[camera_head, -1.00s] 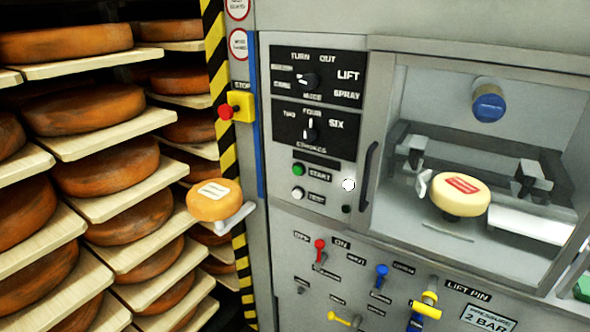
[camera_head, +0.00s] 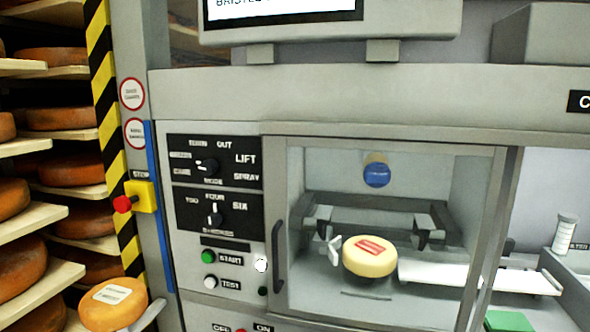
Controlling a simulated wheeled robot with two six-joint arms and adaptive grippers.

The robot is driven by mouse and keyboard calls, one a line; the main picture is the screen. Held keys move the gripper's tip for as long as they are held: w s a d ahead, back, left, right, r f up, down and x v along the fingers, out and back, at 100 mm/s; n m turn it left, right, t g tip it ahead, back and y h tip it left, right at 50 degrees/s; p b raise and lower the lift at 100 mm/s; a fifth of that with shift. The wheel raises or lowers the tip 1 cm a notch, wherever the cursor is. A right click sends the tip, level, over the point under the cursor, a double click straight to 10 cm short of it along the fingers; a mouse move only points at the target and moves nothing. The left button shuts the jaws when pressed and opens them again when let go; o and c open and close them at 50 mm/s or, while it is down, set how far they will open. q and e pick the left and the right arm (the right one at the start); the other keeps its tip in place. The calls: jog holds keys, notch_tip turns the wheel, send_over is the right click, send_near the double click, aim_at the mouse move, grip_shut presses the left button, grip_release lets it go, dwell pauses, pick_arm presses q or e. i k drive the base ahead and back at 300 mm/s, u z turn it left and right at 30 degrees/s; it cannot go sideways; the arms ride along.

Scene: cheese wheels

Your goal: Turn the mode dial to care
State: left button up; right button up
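The mode dial (camera_head: 206,166) is a black round knob with a white mark, on the upper black panel (camera_head: 240,178) of the grey machine. Its white mark points left and slightly up, towards the upper of two small labels at the left. The lower left label (camera_head: 181,173) appears to read care. Other labels around it read turn, out, lift and spray, with mode below. Neither of my grippers is recognisable in the head view, and nothing touches the dial.
The strokes dial (camera_head: 214,213) sits just below, above a green start button (camera_head: 207,256). A red stop button (camera_head: 123,204) projects at left. A cheese wheel (camera_head: 113,303) sticks out lower left. Another cheese (camera_head: 369,256) sits in the chamber beside the handle (camera_head: 278,255).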

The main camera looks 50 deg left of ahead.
aim_at(209, 167)
jog(key=z, duration=0.65)
jog(key=k, duration=0.85)
jog(key=u, duration=1)
